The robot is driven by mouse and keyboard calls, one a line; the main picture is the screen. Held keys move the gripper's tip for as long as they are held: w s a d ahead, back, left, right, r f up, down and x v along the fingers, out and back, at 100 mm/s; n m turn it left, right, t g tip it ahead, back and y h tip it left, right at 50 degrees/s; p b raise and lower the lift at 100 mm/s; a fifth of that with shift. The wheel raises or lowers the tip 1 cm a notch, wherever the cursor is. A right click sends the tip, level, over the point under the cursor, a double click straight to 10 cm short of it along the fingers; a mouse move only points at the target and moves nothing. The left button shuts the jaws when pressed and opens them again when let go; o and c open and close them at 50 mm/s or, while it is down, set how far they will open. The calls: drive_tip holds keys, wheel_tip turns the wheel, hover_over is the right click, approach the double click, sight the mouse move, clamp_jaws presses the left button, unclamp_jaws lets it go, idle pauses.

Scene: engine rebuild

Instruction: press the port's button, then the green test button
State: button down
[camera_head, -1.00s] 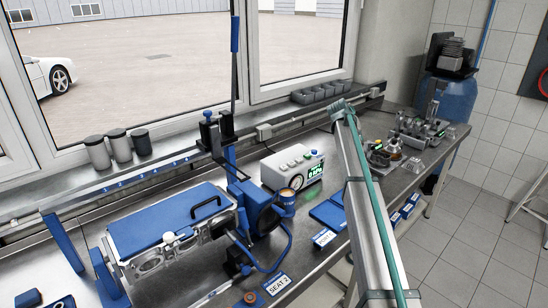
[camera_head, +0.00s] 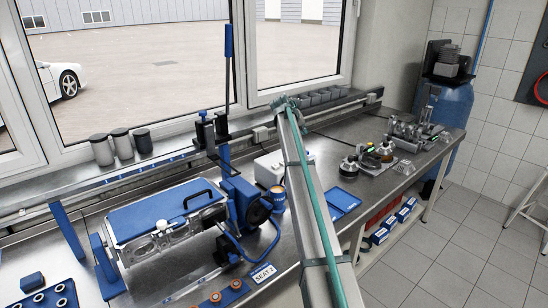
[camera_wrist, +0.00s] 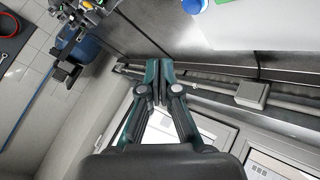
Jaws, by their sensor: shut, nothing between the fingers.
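The pale test box (camera_head: 268,168) stands on the bench, mostly hidden behind my arm in the head view; its display and most controls are covered. In the wrist view, the white box (camera_wrist: 268,24) fills the top right, with a blue round button (camera_wrist: 193,6) and a bit of green (camera_wrist: 224,1) at its edge. My gripper (camera_head: 287,103) is shut and empty. It shows in the wrist view (camera_wrist: 158,88), apart from the box and both coloured parts. I cannot tell which button is the port's.
A blue clamp fixture (camera_head: 165,210) with an upright lever stands left of the box. A blue tray (camera_head: 338,203) lies right of my arm. A rail (camera_head: 330,110) with grey bins runs along the window. Metal parts (camera_head: 412,132) stand at the bench's far right.

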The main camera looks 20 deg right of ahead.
drive_tip(key=shift+w+a, duration=0.25)
drive_tip(key=shift+a, duration=0.5)
drive_tip(key=shift+f, duration=0.2)
drive_tip(key=shift+f+b, duration=1.5)
drive_tip(key=shift+f, duration=2.75)
drive_tip(key=shift+f, duration=0.15)
drive_tip(key=shift+f, duration=0.25)
drive_tip(key=shift+f+b, duration=0.55)
drive_tip(key=shift+r, duration=0.95)
